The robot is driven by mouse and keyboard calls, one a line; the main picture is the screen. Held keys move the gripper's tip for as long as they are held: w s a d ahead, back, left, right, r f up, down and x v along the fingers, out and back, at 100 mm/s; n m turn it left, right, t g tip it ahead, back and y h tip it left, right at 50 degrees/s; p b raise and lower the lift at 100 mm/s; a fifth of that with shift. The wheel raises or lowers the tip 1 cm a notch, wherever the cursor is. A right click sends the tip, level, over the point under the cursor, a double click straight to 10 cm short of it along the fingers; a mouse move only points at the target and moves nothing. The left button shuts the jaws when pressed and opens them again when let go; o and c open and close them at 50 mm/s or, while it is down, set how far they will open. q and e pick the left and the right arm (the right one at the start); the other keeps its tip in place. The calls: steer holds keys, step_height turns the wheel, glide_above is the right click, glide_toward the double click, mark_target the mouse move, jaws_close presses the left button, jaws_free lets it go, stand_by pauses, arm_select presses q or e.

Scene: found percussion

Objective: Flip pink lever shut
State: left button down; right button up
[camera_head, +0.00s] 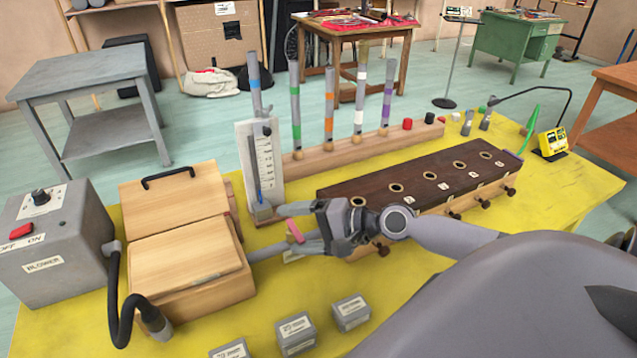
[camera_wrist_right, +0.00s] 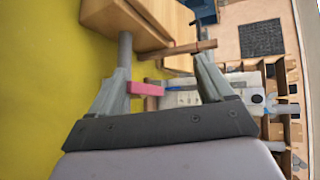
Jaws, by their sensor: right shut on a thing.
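The pink lever (camera_head: 294,230) is on the grey pipe (camera_head: 264,254) between the wooden bellows box (camera_head: 190,262) and the dark wooden chest (camera_head: 405,187). My right gripper (camera_head: 287,229) reaches in from the right, with its fingers around the lever. In the right wrist view the pink lever (camera_wrist_right: 146,88) lies between the fingers of my right gripper (camera_wrist_right: 165,72), against the left finger. The gap to the other finger looks wide there, but the gripper is shut on the lever. The lever's pivot is partly hidden by the fingers. My left gripper is not in view.
A white gauge board (camera_head: 262,160) stands just behind the gripper. A grey blower (camera_head: 52,245) with a black hose stands at the left. Small grey labelled blocks (camera_head: 296,334) sit at the front of the yellow table. Several striped tubes stand at the back.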

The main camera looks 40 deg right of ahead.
steer(key=shift+b+v, duration=0.7)
steer(key=shift+v, duration=0.75)
steer(key=c, duration=0.4)
steer(key=s, duration=0.1)
steer(key=s+d+b, duration=0.1)
steer(key=s, duration=0.1)
steer(key=shift+s+d, duration=0.3)
steer(key=shift+d, duration=0.05)
steer(key=shift+r, duration=0.1)
